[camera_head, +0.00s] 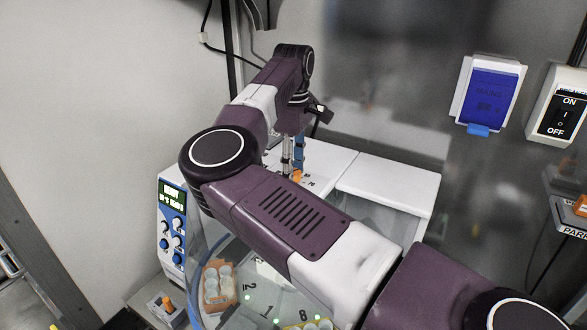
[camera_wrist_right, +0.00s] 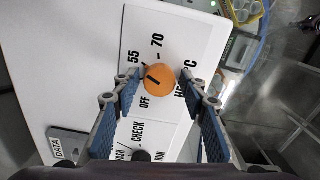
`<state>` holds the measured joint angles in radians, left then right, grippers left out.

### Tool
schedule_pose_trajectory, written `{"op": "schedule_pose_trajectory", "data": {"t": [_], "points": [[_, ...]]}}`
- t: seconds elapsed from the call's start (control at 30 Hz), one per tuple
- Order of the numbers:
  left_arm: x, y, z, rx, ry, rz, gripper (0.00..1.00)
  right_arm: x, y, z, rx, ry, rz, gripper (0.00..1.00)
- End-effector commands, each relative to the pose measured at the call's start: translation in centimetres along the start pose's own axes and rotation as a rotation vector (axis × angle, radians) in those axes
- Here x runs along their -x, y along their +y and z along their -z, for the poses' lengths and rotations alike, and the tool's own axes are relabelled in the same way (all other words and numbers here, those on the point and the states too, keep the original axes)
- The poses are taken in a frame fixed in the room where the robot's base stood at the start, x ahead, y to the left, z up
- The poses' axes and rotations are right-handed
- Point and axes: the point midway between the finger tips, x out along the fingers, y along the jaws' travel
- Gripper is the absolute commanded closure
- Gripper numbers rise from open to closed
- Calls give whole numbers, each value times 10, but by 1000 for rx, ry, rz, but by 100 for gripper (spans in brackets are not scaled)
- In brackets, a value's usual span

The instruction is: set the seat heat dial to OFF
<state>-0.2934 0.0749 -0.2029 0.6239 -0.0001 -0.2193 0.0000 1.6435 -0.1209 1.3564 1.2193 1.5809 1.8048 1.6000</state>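The orange seat heat dial (camera_wrist_right: 158,79) sits on a white label plate marked OFF, 55 and 70. A short dark line shows on its face; I cannot tell for certain which mark it points to. In the head view the dial (camera_head: 297,176) shows small below my right gripper (camera_head: 293,153). In the wrist view my right gripper (camera_wrist_right: 157,82) is open, with one blue-padded finger on each side of the dial. Gaps show between the fingertips and the dial. My left gripper is not in view.
A WASH/CHECK/RUN label (camera_wrist_right: 138,133) lies near the dial. A blue control panel (camera_head: 172,225) with several knobs stands at left. A blue-covered switch (camera_head: 489,94) and an ON/OFF switch (camera_head: 563,115) are on the wall. My right arm hides part of the machine.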

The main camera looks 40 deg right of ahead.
Motion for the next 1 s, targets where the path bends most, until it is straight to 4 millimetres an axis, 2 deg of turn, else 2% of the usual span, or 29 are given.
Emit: {"op": "schedule_pose_trajectory", "data": {"t": [0.03, 0.1, 0.3, 0.67, 1.0], "points": [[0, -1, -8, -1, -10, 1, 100, 0, 0, 0, 0, 0, 0, 68], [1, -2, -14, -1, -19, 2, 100, 0, 0, 0, 0, 0, 0, 76], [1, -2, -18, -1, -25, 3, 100, 0, 0, 0, 0, 0, 0, 96], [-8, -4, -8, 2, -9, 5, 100, -1, 1, 0, 72, -1, -1, 96], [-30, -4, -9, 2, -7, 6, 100, -2, 1, 0, 334, -1, -2, 96]]}}
